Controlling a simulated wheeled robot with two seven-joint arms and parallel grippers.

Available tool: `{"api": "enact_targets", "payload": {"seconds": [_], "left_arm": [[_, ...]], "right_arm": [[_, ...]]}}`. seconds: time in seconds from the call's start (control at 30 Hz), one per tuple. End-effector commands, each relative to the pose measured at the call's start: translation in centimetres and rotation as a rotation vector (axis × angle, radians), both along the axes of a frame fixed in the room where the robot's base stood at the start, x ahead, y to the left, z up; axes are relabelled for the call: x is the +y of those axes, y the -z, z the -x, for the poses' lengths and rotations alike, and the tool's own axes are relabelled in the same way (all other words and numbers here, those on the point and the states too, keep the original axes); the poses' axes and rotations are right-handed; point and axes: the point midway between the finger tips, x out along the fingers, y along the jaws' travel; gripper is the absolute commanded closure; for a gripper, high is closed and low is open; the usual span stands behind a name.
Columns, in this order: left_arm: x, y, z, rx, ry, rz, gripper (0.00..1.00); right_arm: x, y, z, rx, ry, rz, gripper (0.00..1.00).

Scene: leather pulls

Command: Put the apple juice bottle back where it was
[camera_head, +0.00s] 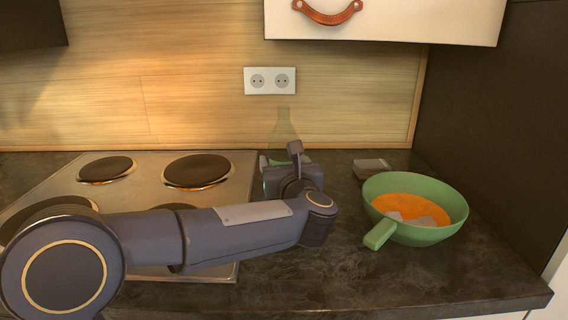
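A see-through, pale green bottle (283,127), which looks like the apple juice bottle, stands upright at the back of the dark counter, in front of the wooden wall. Only its neck and shoulder show clearly; its lower part is hidden behind my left gripper (284,160). My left arm reaches in from the left across the stove, and the gripper is right at the bottle. The gripper's own wrist hides most of its fingers, so I cannot tell whether they are shut on the bottle. My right gripper is not in view.
A green bowl with a handle (381,233) holds orange contents on the counter at the right. A small grey-brown box (371,168) sits behind it. The stove (231,180) with several hotplates lies at the left. The front right counter (400,278) is clear.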

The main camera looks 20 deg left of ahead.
Motion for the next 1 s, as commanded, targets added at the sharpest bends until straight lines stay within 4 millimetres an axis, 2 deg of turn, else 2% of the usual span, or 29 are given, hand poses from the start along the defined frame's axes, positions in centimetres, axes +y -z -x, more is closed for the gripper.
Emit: {"api": "enact_targets", "payload": {"seconds": [0.1,0.47,0.57,0.9,1.0], "left_arm": [[0.0,0.0,0.0,0.000,0.000,0.000,0.18],[-0.1,-0.6,0.1,0.000,0.001,-0.001,0.18],[-0.9,-0.4,1.5,-0.001,0.004,0.000,0.18],[-4.2,-0.3,8.0,0.000,0.004,-0.001,0.18],[-4.9,-0.3,9.3,-0.001,0.004,0.000,0.18]], "right_arm": [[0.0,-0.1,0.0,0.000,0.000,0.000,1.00],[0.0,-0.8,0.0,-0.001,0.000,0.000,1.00],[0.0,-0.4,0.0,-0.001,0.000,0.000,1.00],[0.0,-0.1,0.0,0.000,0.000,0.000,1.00],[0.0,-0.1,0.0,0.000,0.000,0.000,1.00]]}}
